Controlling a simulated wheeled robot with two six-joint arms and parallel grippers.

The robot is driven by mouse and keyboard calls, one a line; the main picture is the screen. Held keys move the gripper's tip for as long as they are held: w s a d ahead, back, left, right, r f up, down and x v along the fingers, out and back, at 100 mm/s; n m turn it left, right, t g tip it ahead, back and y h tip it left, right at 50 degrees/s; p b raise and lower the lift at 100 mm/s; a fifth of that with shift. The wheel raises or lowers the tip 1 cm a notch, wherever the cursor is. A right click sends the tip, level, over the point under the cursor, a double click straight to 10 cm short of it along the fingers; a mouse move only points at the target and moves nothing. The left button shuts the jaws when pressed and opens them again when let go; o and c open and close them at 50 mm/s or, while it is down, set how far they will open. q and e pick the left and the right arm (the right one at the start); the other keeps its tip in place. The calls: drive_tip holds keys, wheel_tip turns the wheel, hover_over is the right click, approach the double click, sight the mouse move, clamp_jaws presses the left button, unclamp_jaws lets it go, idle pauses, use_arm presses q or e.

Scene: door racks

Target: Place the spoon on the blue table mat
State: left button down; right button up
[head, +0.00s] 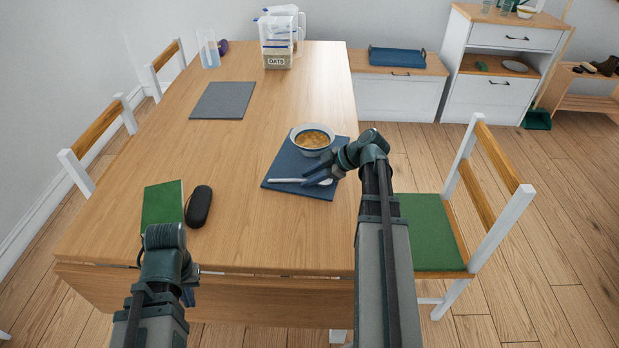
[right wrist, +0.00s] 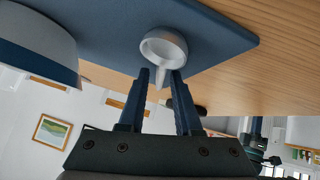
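The blue table mat (head: 276,168) lies at the right side of the table; its dark blue surface fills the top of the right wrist view (right wrist: 215,25). The light grey spoon (head: 289,180) is over the mat's front part, its handle to the left and its bowl end at my right gripper. Whether it touches the mat is unclear. In the right wrist view, the spoon (right wrist: 163,48) shows bowl first, just beyond the fingertips.
A bowl of soup (head: 312,140) stands on the mat behind the spoon. A green book (head: 162,203) and a black case (head: 199,206) lie at front left. A grey mat (head: 222,100) and an oats container (head: 277,52) are farther back. The table's middle is clear.

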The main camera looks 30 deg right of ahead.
drive_tip(key=shift+r, duration=0.15)
drive_tip(key=p+v, duration=0.8)
drive_tip(key=v, duration=0.4)
